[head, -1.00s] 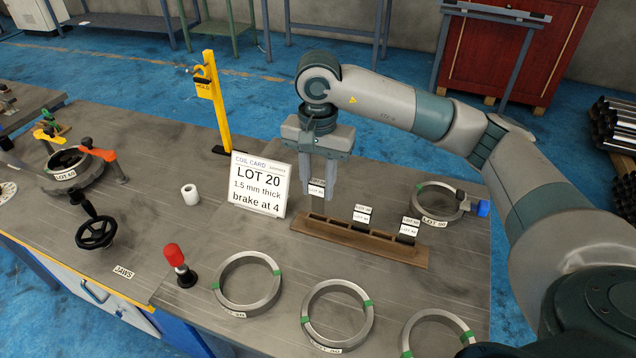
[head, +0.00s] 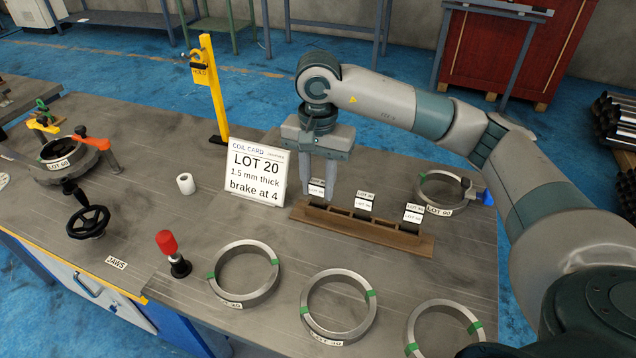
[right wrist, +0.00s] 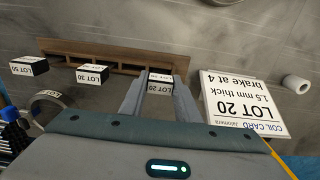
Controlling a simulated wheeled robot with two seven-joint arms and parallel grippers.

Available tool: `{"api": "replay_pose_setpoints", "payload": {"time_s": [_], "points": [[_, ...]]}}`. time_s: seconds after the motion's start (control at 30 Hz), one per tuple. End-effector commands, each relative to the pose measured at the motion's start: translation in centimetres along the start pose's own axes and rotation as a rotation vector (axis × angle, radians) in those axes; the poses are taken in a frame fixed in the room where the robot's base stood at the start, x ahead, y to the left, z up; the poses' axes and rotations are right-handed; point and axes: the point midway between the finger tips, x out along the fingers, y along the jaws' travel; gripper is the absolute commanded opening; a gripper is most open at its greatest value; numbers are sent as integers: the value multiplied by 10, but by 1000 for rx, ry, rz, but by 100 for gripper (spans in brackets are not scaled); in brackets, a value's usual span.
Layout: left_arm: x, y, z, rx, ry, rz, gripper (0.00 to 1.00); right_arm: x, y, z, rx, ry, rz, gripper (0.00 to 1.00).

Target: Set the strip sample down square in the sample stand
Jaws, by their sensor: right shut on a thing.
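The strip sample (head: 316,188), a small dark piece with a white LOT 20 label, is between the fingers of my right gripper (head: 318,191). It also shows in the right wrist view (right wrist: 160,84), labelled LOT 20. The sample stand (head: 376,232) is a long brown wooden rack with slots; it crosses the upper part of the right wrist view (right wrist: 105,47). The gripper is shut on the sample at the stand's left end in the head view. The fingers point down. The sample's lower edge is hidden, so I cannot tell whether it touches the slot. My left gripper is out of view.
Two other labelled samples, LOT 30 (right wrist: 92,75) and LOT 50 (right wrist: 29,66), stand in the rack. The coil card (head: 256,174) stands close left of the gripper. Several steel rings lie around, one (head: 339,306) in front. A red-knobbed handle (head: 167,244) is front left.

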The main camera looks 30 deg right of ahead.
Motion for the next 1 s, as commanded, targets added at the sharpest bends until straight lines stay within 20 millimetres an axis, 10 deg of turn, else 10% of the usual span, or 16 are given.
{"api": "replay_pose_setpoints", "payload": {"time_s": [0.1,0.13,0.2,0.67,1.0], "points": [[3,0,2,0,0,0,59,3,0,0,0,0,-1,6],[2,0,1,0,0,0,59,2,0,0,0,0,-1,36],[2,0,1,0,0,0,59,2,0,0,0,0,0,51],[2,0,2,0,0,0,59,-3,-1,0,0,1,-2,51],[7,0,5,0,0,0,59,-47,-1,0,0,2,-4,51]]}}
